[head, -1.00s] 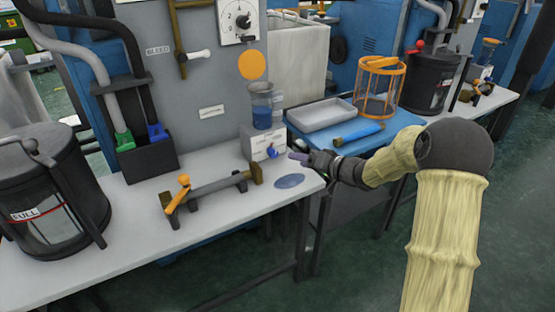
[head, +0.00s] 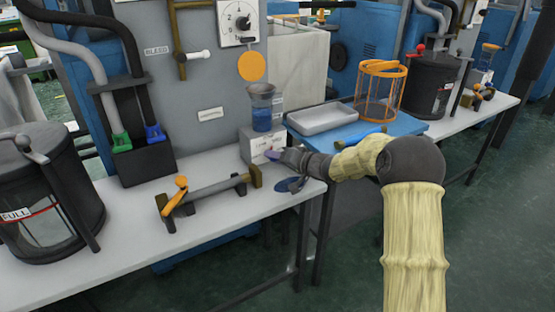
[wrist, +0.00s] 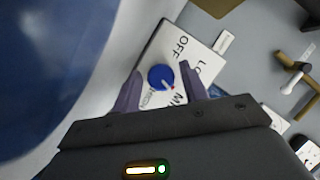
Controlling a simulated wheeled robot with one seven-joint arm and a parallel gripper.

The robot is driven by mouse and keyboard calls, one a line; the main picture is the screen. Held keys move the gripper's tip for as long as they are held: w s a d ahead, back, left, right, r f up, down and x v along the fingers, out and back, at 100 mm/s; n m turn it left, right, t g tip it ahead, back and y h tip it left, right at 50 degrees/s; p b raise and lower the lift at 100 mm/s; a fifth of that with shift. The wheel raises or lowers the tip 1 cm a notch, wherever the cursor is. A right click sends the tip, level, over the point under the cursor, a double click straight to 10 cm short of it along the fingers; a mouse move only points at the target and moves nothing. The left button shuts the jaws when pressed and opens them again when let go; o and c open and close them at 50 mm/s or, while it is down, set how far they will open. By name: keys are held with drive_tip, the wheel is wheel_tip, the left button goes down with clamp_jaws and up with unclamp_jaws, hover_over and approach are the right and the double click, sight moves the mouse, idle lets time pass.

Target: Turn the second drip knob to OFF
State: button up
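The white drip box (head: 247,148) stands on the near white bench under a beaker of blue liquid. Its round blue knob (wrist: 160,76) shows in the wrist view, on a white face (wrist: 196,58) lettered OFF, LO, a partly hidden word starting with M, and another partly hidden word. The knob's red-tipped pointer is turned towards the M word, away from OFF. My gripper (wrist: 160,86) is open, with one dark finger on each side of the knob; I cannot tell whether they touch it. In the head view my gripper (head: 274,151) is at the box front and hides the knob.
The beaker (head: 262,112) stands on the box. A rail with an orange handle (head: 174,199) lies to the left on the bench. A blue oval pad (head: 290,184) lies below my gripper. A grey tray (head: 318,120) and orange basket (head: 381,92) stand to the right.

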drive_tip(key=c, duration=0.7)
drive_tip(key=shift+r+p, duration=0.15)
drive_tip(key=shift+p, duration=0.4)
drive_tip(key=shift+n+p, duration=0.3)
drive_tip(key=shift+n, duration=0.1)
drive_tip(key=shift+r+n+h+p, duration=0.1)
drive_tip(key=shift+n+h+p, duration=0.3)
drive_tip(key=shift+h+p, duration=0.2)
drive_tip(key=shift+f+n+t+h+p, duration=0.2)
drive_tip(key=shift+n+t+h+p, duration=0.15)
drive_tip(key=shift+n+h, duration=0.7)
drive_tip(key=shift+n, duration=0.35)
drive_tip(key=o, duration=0.9)
